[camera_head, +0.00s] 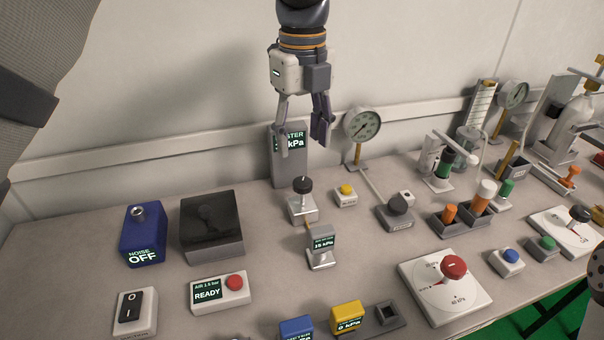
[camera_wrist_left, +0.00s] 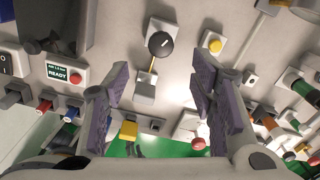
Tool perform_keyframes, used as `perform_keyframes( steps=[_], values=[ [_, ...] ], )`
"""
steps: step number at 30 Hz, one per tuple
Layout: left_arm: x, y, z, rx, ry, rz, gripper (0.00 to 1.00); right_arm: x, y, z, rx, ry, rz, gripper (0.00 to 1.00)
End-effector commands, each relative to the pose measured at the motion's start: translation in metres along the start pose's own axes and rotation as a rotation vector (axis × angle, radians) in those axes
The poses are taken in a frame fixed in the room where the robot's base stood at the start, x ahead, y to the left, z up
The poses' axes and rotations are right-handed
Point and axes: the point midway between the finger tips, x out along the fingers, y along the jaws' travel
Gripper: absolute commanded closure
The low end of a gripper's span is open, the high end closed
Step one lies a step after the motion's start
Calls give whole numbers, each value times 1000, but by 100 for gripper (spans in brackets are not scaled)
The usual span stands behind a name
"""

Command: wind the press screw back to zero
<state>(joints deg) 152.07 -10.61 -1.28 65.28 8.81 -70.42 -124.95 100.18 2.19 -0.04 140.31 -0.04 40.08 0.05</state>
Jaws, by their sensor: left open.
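The likely press screw is a black round knob (camera_head: 302,185) on a pale block (camera_head: 303,209), near the middle of the bench. The knob has a short light mark in the left wrist view (camera_wrist_left: 160,44). My left gripper (camera_head: 304,145) hangs above the knob with its fingers apart and nothing between them. In the left wrist view my left gripper (camera_wrist_left: 160,85) has the knob beyond its fingertips, apart from both. A small meter (camera_head: 321,243) in front of the knob reads about 15 kPa. The tall master display (camera_head: 288,172) behind is partly hidden by my fingers. My right gripper is not seen.
A round gauge (camera_head: 362,124) stands behind right, and a yellow button (camera_head: 346,189) sits close right of the knob. A dark-topped box (camera_head: 212,244) and blue NOISE OFF box (camera_head: 142,246) stand left. A red-knobbed dial (camera_head: 447,300) lies front right.

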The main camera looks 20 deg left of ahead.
Motion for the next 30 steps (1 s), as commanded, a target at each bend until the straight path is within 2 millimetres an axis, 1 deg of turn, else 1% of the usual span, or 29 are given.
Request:
perform_keyframes(
  steps=[1, 3, 6, 9, 13, 21, 26, 27, 28, 30],
  values=[
    [14, 1, -1, -1, 1, 5, 49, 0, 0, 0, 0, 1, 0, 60],
    [33, 1, -1, -1, 1, 5, 49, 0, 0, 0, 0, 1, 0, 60],
    [56, 0, -1, -2, 2, 2, 49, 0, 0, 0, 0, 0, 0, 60],
    [73, -1, -1, -3, 1, -1, 49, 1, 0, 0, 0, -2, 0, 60],
    [85, -1, 0, -3, 0, -2, 49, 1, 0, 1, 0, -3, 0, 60],
    [87, -1, -1, -4, 1, -4, 49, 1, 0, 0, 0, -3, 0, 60],
    [87, -1, -1, -4, 1, -5, 85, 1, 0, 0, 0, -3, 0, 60],
    [87, -1, -1, -4, 1, -5, 94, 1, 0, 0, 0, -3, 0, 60],
    [87, -1, -1, -4, 1, -5, 98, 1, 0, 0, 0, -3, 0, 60],
    [87, -1, -1, -4, 1, -5, 98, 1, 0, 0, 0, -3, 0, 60]
  ],
)
